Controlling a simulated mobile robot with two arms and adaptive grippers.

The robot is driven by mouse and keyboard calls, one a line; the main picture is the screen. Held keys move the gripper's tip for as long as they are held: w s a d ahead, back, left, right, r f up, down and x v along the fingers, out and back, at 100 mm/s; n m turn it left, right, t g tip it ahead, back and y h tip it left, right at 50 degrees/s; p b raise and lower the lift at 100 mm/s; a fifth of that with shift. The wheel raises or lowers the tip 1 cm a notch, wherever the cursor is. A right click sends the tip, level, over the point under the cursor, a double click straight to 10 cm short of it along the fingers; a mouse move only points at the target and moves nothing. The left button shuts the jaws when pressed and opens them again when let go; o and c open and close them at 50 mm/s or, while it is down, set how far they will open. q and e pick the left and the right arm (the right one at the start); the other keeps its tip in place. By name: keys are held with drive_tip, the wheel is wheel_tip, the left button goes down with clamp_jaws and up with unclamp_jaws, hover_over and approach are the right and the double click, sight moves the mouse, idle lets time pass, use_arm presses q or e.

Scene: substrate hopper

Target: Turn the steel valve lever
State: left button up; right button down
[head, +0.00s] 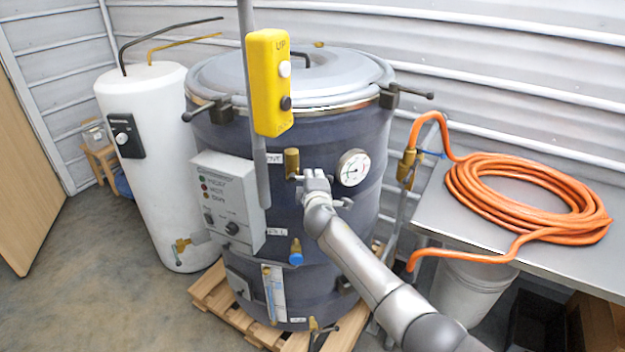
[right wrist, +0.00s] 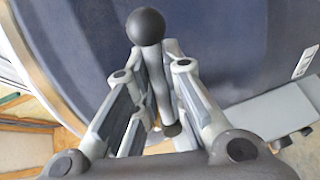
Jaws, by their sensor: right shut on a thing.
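The brass valve (head: 292,163) stands on the front of the dark blue drum, left of a round gauge. My right gripper (head: 318,182) is just right of this valve, close to the drum wall, and hides most of the lever. In the right wrist view my right gripper (right wrist: 160,95) is shut on the steel valve lever (right wrist: 158,82), which runs between the fingers. A black ball knob (right wrist: 147,26) shows at the lever's end beyond the fingertips. My left gripper is in neither view.
A yellow pendant control (head: 270,82) hangs in front of the drum (head: 330,230). A grey control box (head: 228,200) is at its left front. A white tank (head: 148,170) stands left. An orange hose coil (head: 525,198) lies on the steel table (head: 450,228) at right.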

drive_tip(key=shift+r+n, duration=0.3)
drive_tip(key=shift+n, duration=0.2)
drive_tip(key=c, duration=1.5)
unclamp_jaws()
drive_tip(key=shift+s, duration=0.1)
drive_tip(key=shift+s+a+r, duration=0.1)
drive_tip(key=shift+s+r, duration=0.3)
drive_tip(key=shift+s, duration=1.55)
drive_tip(key=shift+s+a+r, duration=0.1)
drive_tip(key=shift+s+r, duration=0.25)
drive_tip(key=shift+s, duration=1.55)
drive_tip(key=shift+s+a+r, duration=0.1)
drive_tip(key=shift+s+r, duration=0.3)
drive_tip(key=shift+s, duration=1.55)
drive_tip(key=shift+f, duration=0.1)
